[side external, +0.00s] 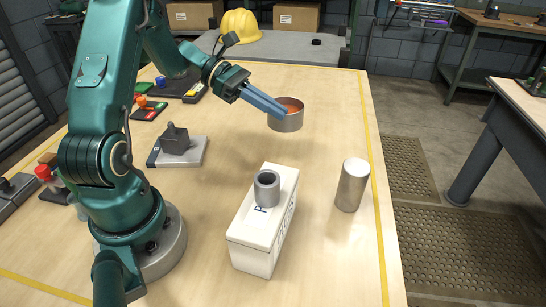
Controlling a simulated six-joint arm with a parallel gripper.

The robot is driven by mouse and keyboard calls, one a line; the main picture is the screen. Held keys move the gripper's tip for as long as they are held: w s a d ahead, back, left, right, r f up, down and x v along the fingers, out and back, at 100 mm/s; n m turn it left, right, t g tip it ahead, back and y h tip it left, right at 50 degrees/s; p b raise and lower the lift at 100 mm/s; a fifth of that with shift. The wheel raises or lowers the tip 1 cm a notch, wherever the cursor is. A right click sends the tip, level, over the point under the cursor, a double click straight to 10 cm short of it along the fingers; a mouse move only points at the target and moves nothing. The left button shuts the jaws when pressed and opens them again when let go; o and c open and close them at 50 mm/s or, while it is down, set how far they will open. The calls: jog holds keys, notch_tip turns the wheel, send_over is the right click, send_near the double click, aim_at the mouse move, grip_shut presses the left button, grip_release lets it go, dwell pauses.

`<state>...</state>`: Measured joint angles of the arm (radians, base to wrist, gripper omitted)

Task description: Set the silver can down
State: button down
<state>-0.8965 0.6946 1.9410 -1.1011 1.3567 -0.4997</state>
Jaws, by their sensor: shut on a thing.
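The silver can (286,122) is a short, wide, open-topped metal cylinder with an orange-brown inside. It is upright at the far right part of the wooden table. My gripper (279,111) reaches it from the upper left, and its long blue fingers are shut on the can's near-left rim. The fingers hide part of the rim and the opening. I cannot tell whether the can's bottom touches the table or is slightly above it.
A white box (258,238) with a grey ring (266,188) on top is at the front middle. A grey block on a plate (178,150) lies left of centre. The wood around the can is clear.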

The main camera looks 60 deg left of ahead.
jog(key=x, duration=0.8)
jog(key=shift+s+a+f, duration=0.1)
jog(key=shift+s+f, duration=0.1)
jog(key=shift+f, duration=0.15)
jog(key=shift+w+f, duration=0.1)
jog(key=shift+f, duration=1.95)
jog(key=c, duration=1)
grip_release()
jog(key=shift+f, duration=0.1)
